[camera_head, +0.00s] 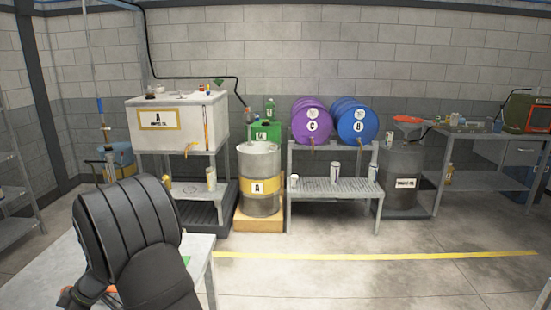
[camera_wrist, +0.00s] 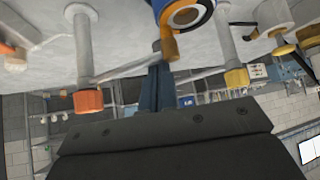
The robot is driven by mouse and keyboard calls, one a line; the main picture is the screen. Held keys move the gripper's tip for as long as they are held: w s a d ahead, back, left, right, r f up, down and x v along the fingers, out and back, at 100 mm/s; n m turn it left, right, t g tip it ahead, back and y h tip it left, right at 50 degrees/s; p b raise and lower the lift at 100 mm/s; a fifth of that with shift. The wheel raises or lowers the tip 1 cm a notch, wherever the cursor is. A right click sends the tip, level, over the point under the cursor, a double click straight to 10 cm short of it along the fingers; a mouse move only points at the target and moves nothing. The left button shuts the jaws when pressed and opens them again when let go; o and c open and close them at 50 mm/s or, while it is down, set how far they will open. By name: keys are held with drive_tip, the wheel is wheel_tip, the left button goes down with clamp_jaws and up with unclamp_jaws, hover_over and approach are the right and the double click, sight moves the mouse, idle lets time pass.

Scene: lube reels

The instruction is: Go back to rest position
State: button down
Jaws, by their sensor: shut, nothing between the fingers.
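My gripper (camera_wrist: 157,72) shows in the wrist view as two narrow dark fingers close together, shut and empty, beyond the broad dark gripper body. The picture there looks turned over, with a pale work surface (camera_wrist: 125,55) along the top. A blue, white and orange round object (camera_wrist: 185,14) is close to the fingertips; I cannot tell whether they touch. In the head view my black arm fills the lower left and the fingers are hidden. A light table (camera_head: 198,248) shows behind and beside the arm.
Along the wall stand a white tank (camera_head: 190,110), a steel drum (camera_head: 259,165), and purple (camera_head: 312,122) and blue (camera_head: 357,122) barrels on a rack. The floor right of my arm is clear. In the wrist view, orange-ended (camera_wrist: 88,100) and yellow-ended (camera_wrist: 236,78) posts flank the fingers.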

wheel_tip(320, 180, up, 8)
drive_tip(key=w+d, duration=0.2)
drive_tip(key=d, duration=0.1)
wheel_tip(320, 180, down, 8)
drive_tip(key=s+a, duration=0.2)
drive_tip(key=a, duration=0.1)
drive_tip(key=s+a+m+t, duration=0.2)
drive_tip(key=a+m, duration=0.1)
drive_tip(key=a, duration=0.5)
drive_tip(key=v, duration=0.6)
drive_tip(key=shift+r+y, duration=0.3)
drive_tip(key=shift+r, duration=0.2)
idle(1.5)
